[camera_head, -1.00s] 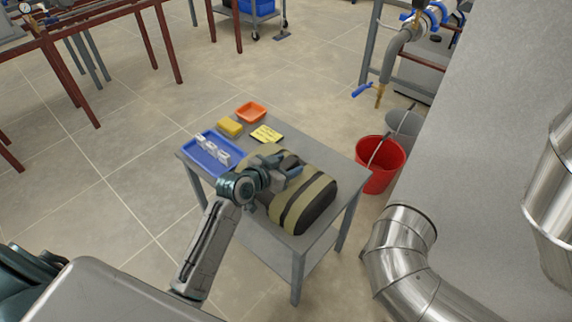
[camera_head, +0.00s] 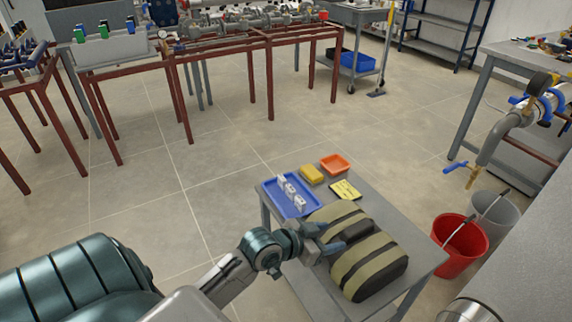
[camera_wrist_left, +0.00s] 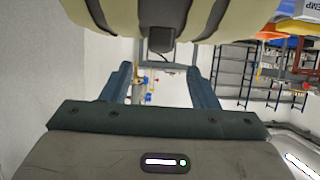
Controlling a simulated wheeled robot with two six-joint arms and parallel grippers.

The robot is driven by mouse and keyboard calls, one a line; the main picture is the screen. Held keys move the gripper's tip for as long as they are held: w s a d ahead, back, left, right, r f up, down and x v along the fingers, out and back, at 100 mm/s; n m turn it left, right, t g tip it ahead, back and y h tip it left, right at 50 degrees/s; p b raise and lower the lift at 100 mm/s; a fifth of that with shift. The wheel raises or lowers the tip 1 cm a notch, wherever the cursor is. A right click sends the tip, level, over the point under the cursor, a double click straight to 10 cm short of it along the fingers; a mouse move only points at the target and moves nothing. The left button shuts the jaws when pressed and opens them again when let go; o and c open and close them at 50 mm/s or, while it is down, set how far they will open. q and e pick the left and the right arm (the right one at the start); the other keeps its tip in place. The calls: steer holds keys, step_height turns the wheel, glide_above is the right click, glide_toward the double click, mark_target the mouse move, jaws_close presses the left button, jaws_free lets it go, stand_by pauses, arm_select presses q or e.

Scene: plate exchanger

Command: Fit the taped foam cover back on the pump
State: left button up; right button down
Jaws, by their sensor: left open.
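The foam cover (camera_head: 375,262), khaki with black bands and a dark block on top, lies on a small grey table (camera_head: 425,252). My left gripper (camera_head: 333,239) is open at the cover's left side, its fingers pointing toward the dark block. In the left wrist view the cover (camera_wrist_left: 115,14) fills the top edge, close to my left gripper (camera_wrist_left: 162,72). The dark block (camera_wrist_left: 161,42) hangs beyond and above the gap between the spread fingers, and nothing is held. Whether a finger touches the cover is unclear. My right gripper is not in view. I cannot make out the pump for certain.
The table also holds a blue tray (camera_head: 273,196) with small white items, a yellow block (camera_head: 312,174), an orange dish (camera_head: 335,164) and a yellow note (camera_head: 345,190). Red (camera_head: 462,250) and grey (camera_head: 497,215) buckets stand right of it.

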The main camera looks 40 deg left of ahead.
arm_select(q)
steer(key=s+a+f+n+g+y, duration=0.1)
steer(key=s+f+g, duration=0.3)
steer(key=s+f, duration=0.5)
steer(key=s+a+f+n+g+y, duration=0.1)
steer(key=s+f+g+y, duration=0.3)
steer(key=s+f, duration=0.4)
steer(key=s+n+g, duration=0.1)
steer(key=s, duration=0.3)
steer(key=shift+s+a+f, duration=0.3)
steer(key=shift+f, duration=0.1)
